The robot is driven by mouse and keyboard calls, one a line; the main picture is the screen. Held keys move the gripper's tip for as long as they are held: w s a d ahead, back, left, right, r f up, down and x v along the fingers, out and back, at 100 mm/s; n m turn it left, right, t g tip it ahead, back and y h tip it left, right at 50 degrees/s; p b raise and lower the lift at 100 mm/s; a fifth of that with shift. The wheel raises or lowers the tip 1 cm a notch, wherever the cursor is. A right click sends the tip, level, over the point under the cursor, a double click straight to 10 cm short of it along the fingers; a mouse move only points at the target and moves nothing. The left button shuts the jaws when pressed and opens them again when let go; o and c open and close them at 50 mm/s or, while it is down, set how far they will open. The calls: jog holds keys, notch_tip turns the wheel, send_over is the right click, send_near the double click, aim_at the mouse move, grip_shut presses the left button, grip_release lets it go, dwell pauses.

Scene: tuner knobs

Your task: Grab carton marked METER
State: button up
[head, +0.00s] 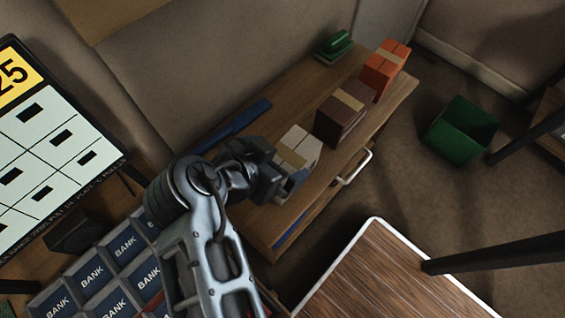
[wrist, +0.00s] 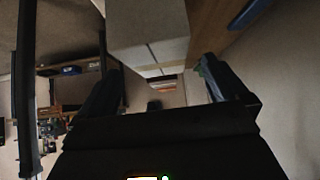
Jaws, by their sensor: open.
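A pale cream carton (head: 298,149) with a tape strip stands on the wooden cabinet top. A brown carton (head: 341,118) and an orange carton (head: 384,72) stand beyond it in a row. No METER marking is readable on any of them. My gripper (head: 284,176) is at the near side of the cream carton, partly covering it. In the wrist view, my gripper (wrist: 160,66) is open, with a finger on each side. A pale carton (wrist: 148,30) shows above and between the fingers. I cannot tell whether they touch it.
The wooden cabinet (head: 275,218) has a white handle (head: 355,167). A blue object (head: 237,121) lies along its back, and a green object (head: 334,47) sits at the far end. A green bin (head: 460,128) stands on the floor. A white-edged table (head: 385,270) is at the front right.

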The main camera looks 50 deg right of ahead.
aim_at(287, 157)
jog(key=x, duration=0.6)
jog(key=shift+d+f, duration=0.25)
jog(key=shift+c, duration=0.3)
jog(key=c, duration=0.9)
jog(key=shift+r, duration=0.1)
jog(key=shift+c, duration=0.2)
